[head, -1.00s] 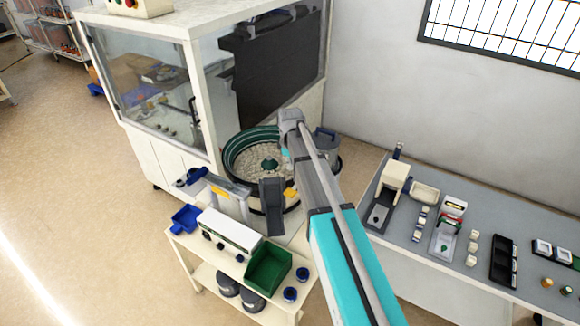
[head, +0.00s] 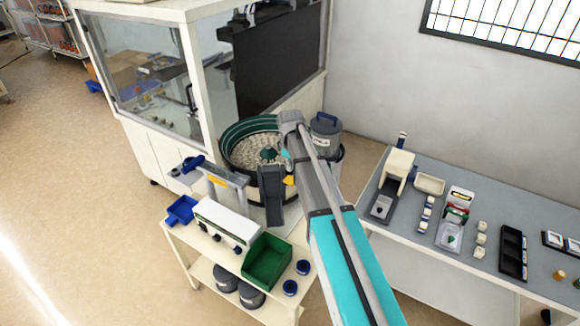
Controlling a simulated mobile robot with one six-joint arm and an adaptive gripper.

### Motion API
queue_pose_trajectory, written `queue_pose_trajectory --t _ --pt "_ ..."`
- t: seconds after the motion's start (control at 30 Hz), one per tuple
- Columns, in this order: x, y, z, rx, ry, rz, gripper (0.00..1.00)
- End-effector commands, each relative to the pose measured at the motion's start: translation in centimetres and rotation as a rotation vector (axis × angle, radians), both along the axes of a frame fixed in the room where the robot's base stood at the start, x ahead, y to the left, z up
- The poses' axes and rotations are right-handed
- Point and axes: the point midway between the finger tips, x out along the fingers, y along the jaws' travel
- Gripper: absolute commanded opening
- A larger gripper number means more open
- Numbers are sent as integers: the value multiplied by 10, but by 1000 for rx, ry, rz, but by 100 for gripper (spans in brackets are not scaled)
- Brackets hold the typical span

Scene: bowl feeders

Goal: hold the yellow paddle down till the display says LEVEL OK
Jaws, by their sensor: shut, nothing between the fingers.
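A yellow paddle (head: 289,180) shows as a small piece at the right of the grey chute, at the front of the bowl feeder (head: 240,133). The bowl has a green inner wall and holds many pale parts. My arm reaches over the bowl's right side, and its wrist bends down close behind the paddle. My gripper is hidden behind my own arm, so whether it touches the paddle cannot be seen. A white control box (head: 228,218) with dark knobs stands in front of the feeder. I cannot make out any display text.
A green bin (head: 268,262) and a blue tray (head: 181,209) are on the cart. A grey canister (head: 325,136) stands right of my wrist. A glazed cabinet (head: 140,75) rises behind the bowl. The right bench (head: 410,262) carries several small fixtures.

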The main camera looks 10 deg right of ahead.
Motion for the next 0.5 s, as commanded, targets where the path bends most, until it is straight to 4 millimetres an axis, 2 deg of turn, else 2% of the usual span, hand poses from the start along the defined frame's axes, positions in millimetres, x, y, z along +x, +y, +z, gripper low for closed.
queue_pose_trajectory --t 0.03,0.5 --pt "0 0 -8 0 0 0 0" --pt "0 0 -41 0 0 0 0"
